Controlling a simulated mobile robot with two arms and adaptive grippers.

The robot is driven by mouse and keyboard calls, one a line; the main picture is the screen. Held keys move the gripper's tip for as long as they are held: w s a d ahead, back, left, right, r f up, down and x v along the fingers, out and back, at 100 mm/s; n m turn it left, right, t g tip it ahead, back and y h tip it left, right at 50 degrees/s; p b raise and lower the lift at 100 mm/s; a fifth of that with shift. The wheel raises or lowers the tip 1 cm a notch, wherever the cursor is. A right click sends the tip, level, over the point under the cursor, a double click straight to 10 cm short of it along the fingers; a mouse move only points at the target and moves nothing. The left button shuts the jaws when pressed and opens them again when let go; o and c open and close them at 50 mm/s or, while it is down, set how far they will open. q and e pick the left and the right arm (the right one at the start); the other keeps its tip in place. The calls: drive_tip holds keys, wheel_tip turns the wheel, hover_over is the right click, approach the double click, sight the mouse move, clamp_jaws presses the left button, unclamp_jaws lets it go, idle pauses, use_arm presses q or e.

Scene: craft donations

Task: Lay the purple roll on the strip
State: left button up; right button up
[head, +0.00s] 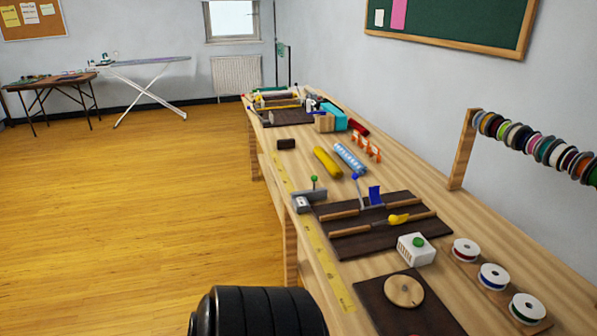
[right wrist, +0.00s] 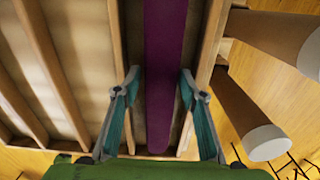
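In the right wrist view, a long purple roll (right wrist: 167,35) runs down the middle of the picture, between wooden slats. My right gripper (right wrist: 160,80) is open, with one teal-padded finger on each side of the roll. There is a gap at the left finger; the right finger is close to the roll, and I cannot tell if it touches. A yellow strip with markings (head: 322,253) lies along the near left edge of the long table in the head view. The purple roll does not show in the head view. My left gripper is not in view.
The long wooden table (head: 290,150) holds a yellow roll (head: 327,162), a light blue roll (head: 350,159), a dark board with wooden bars (head: 353,245) and white spools (head: 494,277).

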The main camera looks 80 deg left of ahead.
drive_tip(key=c, duration=0.4)
drive_tip(key=shift+r+p, duration=2.4)
drive_tip(key=shift+r, duration=1.65)
